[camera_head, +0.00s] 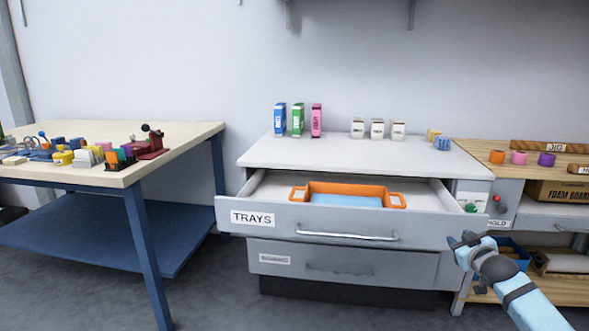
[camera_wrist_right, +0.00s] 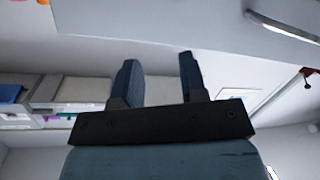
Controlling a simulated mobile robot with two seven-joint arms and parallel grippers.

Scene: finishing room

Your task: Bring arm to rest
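My right gripper (camera_head: 464,241) is at the lower right in the head view, in front of the right end of the open drawer (camera_head: 440,229) labelled TRAYS. In the right wrist view its two dark fingers (camera_wrist_right: 156,80) stand apart with nothing between them. The gripper is open and empty. It is apart from the drawer handle (camera_head: 346,236). My left gripper does not show in either view. An orange tray (camera_head: 297,194) with a blue bottom lies inside the open drawer.
A grey cabinet top (camera_head: 300,156) carries several small boxes. A closed drawer (camera_head: 290,263) is below. A workbench (camera_head: 190,132) with many small items stands at the left. A wooden shelf unit (camera_head: 480,153) stands at the right. The floor in front is clear.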

